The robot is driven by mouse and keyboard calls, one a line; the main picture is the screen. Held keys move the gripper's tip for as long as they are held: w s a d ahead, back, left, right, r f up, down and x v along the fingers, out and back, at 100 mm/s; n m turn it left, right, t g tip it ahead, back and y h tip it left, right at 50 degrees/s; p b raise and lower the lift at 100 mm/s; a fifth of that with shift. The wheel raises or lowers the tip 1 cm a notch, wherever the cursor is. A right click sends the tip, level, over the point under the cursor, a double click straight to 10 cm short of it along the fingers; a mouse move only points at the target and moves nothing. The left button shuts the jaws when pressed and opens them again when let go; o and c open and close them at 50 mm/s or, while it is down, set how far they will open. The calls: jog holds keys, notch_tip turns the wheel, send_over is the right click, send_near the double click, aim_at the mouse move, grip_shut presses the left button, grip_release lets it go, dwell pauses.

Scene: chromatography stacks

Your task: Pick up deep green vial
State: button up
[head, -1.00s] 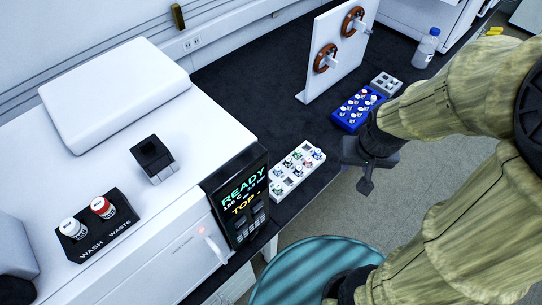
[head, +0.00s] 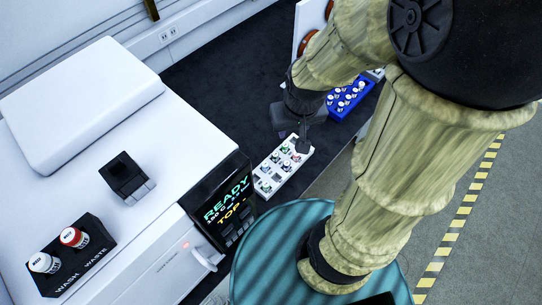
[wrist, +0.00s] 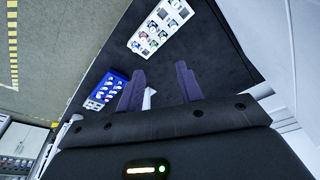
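A white vial rack (head: 291,177) holding several small vials with coloured marks stands on the dark bench, right of the instrument. It also shows at the top of the wrist view (wrist: 134,43). Some vials look greenish, but they are too small for me to single out the deep green one. My gripper (head: 303,146) is over the far right end of the rack in the head view and hides part of it. In the wrist view its two fingers (wrist: 160,68) are apart with nothing held between them, and the rack lies beyond the fingertips.
A blue rack (head: 346,101) of white-capped vials stands beyond the white rack, partly behind my arm. The white instrument with its READY display (head: 228,204) is to the left. A white panel (head: 303,22) stands at the back. A round teal-striped surface (head: 262,262) is in front.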

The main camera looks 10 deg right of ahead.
jog(key=shift+s, duration=0.1)
jog(key=shift+o, duration=1.5)
jog(key=shift+f, duration=0.25)
jog(key=m+g+b, duration=0.1)
jog(key=m+b, duration=0.1)
jog(key=b, duration=1.2)
send_over(274, 154)
jog(key=s, duration=0.2)
notch_tip(274, 154, down, 18)
jog(key=shift+w+a, duration=0.15)
jog(key=f, duration=0.4)
jog(key=w+f, duration=0.1)
jog(key=f, duration=0.7)
jog(key=shift+w, duration=0.15)
